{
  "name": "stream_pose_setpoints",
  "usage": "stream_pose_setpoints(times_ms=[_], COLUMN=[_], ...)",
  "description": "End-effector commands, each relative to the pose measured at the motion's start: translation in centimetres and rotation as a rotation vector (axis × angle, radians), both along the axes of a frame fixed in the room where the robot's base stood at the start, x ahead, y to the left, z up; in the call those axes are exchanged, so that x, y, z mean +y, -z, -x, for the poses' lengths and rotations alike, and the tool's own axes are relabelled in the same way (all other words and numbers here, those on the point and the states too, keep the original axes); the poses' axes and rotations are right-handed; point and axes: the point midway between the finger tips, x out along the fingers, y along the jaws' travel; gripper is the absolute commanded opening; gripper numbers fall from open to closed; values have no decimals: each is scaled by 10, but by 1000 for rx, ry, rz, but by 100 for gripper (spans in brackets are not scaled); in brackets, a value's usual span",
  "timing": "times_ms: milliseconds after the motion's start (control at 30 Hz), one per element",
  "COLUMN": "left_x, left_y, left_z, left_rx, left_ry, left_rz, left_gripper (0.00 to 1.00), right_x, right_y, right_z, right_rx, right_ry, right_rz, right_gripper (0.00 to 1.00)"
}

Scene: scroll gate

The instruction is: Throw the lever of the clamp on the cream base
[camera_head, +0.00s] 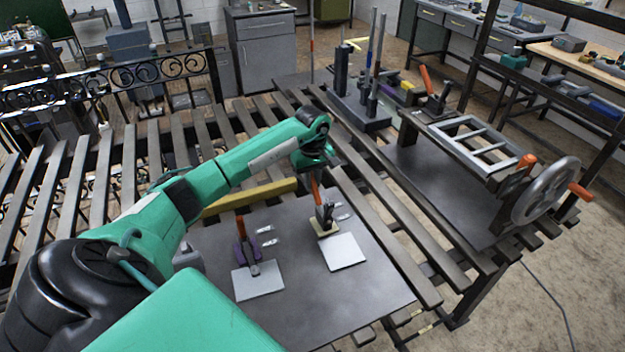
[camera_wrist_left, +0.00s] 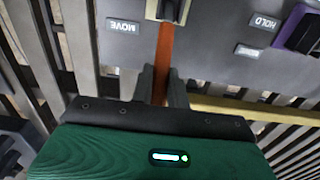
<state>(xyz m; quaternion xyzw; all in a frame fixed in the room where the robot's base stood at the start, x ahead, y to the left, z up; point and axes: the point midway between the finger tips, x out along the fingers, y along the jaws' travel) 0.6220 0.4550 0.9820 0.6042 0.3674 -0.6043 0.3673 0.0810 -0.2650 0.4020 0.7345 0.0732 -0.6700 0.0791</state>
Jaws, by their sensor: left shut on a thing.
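The clamp on the cream base (camera_head: 328,231) stands on the dark plate, behind a pale square plate. Its orange lever (camera_head: 315,190) points up, leaning slightly left. My left gripper (camera_head: 314,172) is at the lever's upper end. In the left wrist view the left gripper's fingers (camera_wrist_left: 163,88) lie on either side of the orange lever (camera_wrist_left: 164,50) and are shut on it. The lever's tip is hidden between the fingers. A label reading MOVE (camera_wrist_left: 123,26) lies beside this clamp. My right gripper is not in view.
A similar clamp on a purple base (camera_head: 247,249) stands to the left; its purple base also shows in the left wrist view (camera_wrist_left: 298,28), near a HOLD label (camera_wrist_left: 264,22). A yellow bar (camera_head: 250,196) lies behind. A handwheel (camera_head: 545,192) stands at the right.

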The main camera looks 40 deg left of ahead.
Motion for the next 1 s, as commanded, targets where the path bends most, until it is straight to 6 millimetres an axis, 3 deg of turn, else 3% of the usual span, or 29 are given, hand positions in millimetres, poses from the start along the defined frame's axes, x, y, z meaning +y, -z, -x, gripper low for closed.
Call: stream_pose_setpoints(times_ms=[367,1000], left_x=[-5,-41], left_y=[-6,-22], left_z=[3,21], left_rx=[-47,-249], left_ry=[1,0], left_rz=[-89,-471], left_gripper=[0,0], right_x=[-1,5], right_y=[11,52], right_z=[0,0], right_rx=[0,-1], right_ry=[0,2], right_rz=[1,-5], right_gripper=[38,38])
